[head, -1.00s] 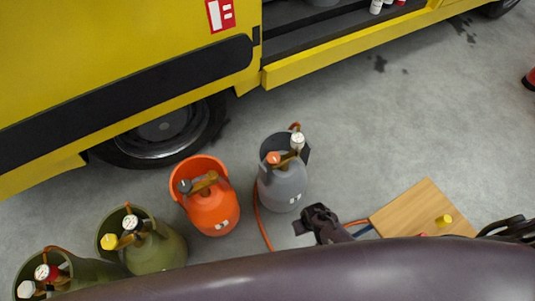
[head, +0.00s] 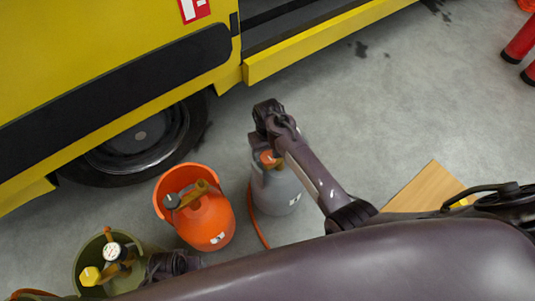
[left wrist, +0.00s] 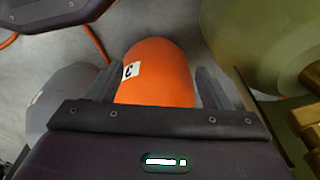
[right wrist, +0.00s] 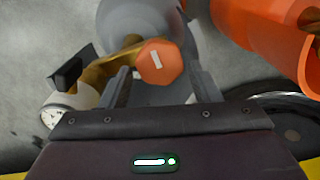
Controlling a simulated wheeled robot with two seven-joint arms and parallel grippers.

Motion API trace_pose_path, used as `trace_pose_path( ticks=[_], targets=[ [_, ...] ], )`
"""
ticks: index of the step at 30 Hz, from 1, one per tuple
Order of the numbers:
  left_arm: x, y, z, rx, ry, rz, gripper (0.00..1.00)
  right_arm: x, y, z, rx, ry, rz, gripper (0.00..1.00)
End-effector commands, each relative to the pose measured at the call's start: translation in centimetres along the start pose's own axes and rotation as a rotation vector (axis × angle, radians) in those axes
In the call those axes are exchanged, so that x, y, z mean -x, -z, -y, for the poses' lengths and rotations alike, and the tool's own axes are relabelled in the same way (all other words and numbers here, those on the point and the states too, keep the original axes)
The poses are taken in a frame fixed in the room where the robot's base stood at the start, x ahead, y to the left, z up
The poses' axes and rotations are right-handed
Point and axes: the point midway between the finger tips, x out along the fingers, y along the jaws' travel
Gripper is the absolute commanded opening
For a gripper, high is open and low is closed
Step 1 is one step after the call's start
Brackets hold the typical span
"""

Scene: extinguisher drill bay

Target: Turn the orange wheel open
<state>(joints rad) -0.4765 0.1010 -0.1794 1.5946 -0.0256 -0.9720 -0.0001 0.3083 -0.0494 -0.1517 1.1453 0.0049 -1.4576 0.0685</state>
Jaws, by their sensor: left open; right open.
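The orange wheel (head: 268,159) sits on the valve of the grey cylinder (head: 277,190), partly hidden by my right arm in the head view. In the right wrist view the orange wheel (right wrist: 160,62) is a faceted knob with a white mark, and brass valve parts show beside it. My right gripper (right wrist: 161,82) is open, with the wheel showing between and just beyond its fingertips; contact cannot be told. In the head view my right gripper (head: 268,115) is over the grey cylinder's top. My left gripper (left wrist: 158,85) is open, with the orange cylinder (left wrist: 155,75) beyond its fingers.
The orange cylinder (head: 207,217) with a grey wheel stands left of the grey one. A green cylinder (head: 125,280) with a yellow wheel (head: 90,276) is further left. A yellow truck (head: 100,60) stands behind. A wooden board (head: 425,187) lies right. Floor at upper right is mostly clear.

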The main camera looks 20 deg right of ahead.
Motion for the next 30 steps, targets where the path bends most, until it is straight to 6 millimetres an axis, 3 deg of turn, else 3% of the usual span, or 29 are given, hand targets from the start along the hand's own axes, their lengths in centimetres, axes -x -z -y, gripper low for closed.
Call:
trace_pose_path(
  ticks=[4,13,21,28,30],
  targets=[
    [0.8,0.4,-0.2,-0.004,-0.003,0.004,0.73,-1.2,0.0,0.0,0.000,0.000,-0.001,0.57],
    [1.2,0.5,-0.2,-0.006,-0.003,0.004,0.73,-1.4,0.0,0.0,0.000,0.000,-0.001,0.57],
    [1.1,0.5,-0.2,-0.006,-0.003,0.003,0.73,-1.4,0.0,0.0,0.000,0.000,0.000,0.25],
    [1.1,0.5,-0.2,-0.004,-0.002,-0.003,0.73,-1.3,0.0,0.0,0.022,0.000,0.001,0.25],
    [-0.1,-0.2,0.1,0.001,0.001,0.004,0.73,-1.2,0.0,0.0,0.043,0.000,0.001,0.25]
  ],
)
